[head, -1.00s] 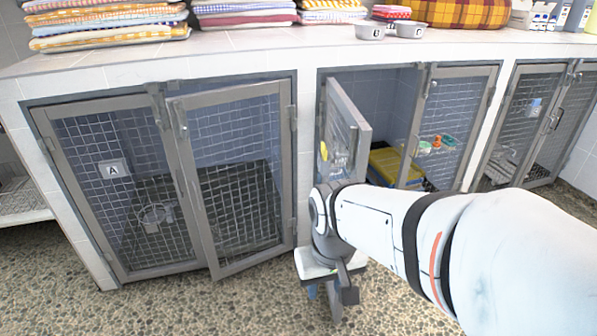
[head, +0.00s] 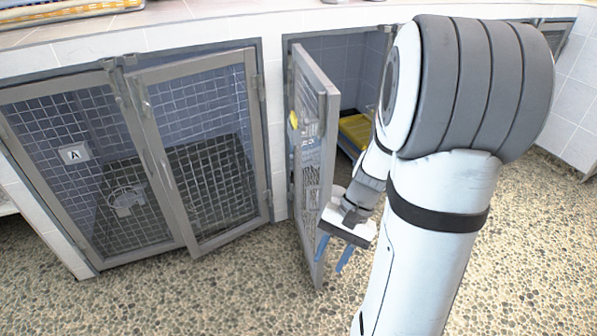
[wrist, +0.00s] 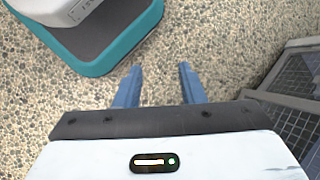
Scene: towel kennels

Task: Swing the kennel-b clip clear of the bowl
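The middle kennel's door (head: 326,105) stands swung out, seen nearly edge-on. A small yellow piece (head: 294,120) is on its mesh side, with small pale parts below it; I cannot tell whether one of these is the clip. I cannot make out a bowl on this door. My gripper (head: 334,252) is low, just right of the door's lower part, with blue fingers pointing down. I cannot tell whether it touches the door. In the wrist view my gripper (wrist: 157,83) is open, fingers apart, with only floor between them. My arm hides much of the middle kennel.
The left kennel (head: 150,72), with its "A" plate (head: 74,154), has a ring-like holder (head: 128,200) behind its mesh. A yellow item (head: 356,132) lies inside the middle kennel. The pebbled floor (head: 200,300) in front is clear. A mesh panel (wrist: 297,100) shows at right in the wrist view.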

